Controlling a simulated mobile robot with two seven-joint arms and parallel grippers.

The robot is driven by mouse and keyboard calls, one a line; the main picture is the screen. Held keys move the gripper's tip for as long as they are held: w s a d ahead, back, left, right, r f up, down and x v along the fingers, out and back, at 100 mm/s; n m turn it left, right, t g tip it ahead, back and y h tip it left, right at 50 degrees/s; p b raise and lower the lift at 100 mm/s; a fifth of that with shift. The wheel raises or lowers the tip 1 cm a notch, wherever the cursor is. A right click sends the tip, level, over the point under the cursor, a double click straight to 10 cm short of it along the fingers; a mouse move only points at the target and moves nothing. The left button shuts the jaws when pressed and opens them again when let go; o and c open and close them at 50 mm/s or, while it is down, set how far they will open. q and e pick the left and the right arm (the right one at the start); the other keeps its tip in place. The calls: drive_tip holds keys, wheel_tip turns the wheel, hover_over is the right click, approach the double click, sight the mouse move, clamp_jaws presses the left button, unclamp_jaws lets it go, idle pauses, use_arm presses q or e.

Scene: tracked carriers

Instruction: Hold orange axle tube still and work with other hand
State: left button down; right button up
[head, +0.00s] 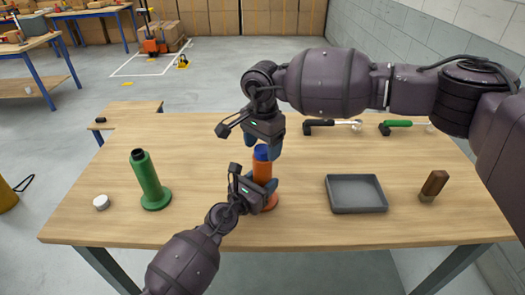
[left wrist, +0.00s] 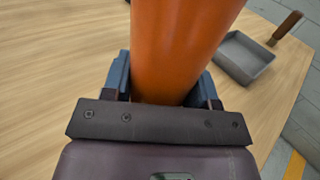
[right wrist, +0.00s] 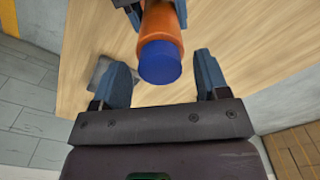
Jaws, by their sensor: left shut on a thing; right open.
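The orange axle tube (head: 264,172) stands upright on the wooden table with a blue cap (head: 261,153) on its top end. My left gripper (head: 259,187) is shut around the tube's side; in the left wrist view the tube (left wrist: 180,45) fills the space between the blue fingers. My right gripper (head: 265,145) is open just above the tube's top. In the right wrist view the blue cap (right wrist: 159,62) lies between the open fingers, apart from both. The tube's lower part is partly hidden by my left gripper in the head view.
A green tube (head: 150,182) stands on its base at the left, with a white round cap (head: 101,202) beside it. A grey tray (head: 356,208) and a brown-handled brush (head: 433,186) are on the right. A black-handled tool (head: 320,126) and a green-handled tool (head: 395,127) lie behind.

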drive_tip(key=m, duration=0.4)
drive_tip(key=shift+m, duration=0.4)
drive_tip(key=m, duration=0.4)
drive_tip(key=shift+m, duration=0.3)
drive_tip(key=shift+c, duration=0.5)
drive_tip(key=c, duration=0.7)
drive_tip(key=n, duration=0.9)
drive_tip(key=shift+n, duration=0.4)
